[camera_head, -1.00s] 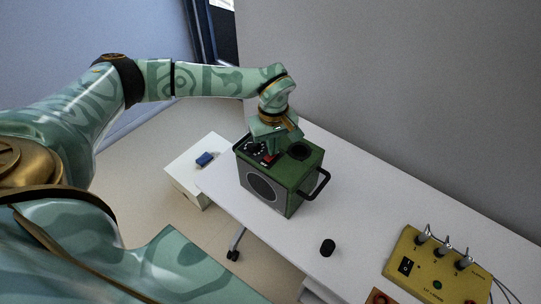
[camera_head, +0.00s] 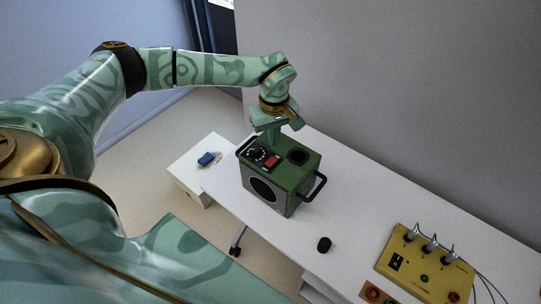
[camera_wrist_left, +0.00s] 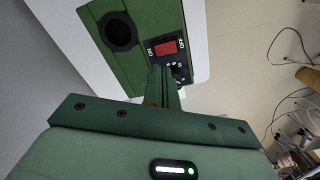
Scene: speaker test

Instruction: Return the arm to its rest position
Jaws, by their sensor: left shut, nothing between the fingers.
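My left arm comes in from the left in the head view. Its gripper (camera_head: 270,143) is shut and empty, pointing down over the top of the green speaker box (camera_head: 291,188). The box has a round grille on its front, a black handle and a red switch (camera_head: 271,162) on its top panel. In the left wrist view the shut fingers (camera_wrist_left: 163,78) show in front of the top panel near the red switch (camera_wrist_left: 166,47). The fingers look slightly above the panel; the exact gap is hard to tell. My right gripper is out of view.
The box stands on a white table (camera_head: 350,190) along a grey wall. A blue object (camera_head: 206,159) lies on a low white cabinet (camera_head: 190,179) to the left.

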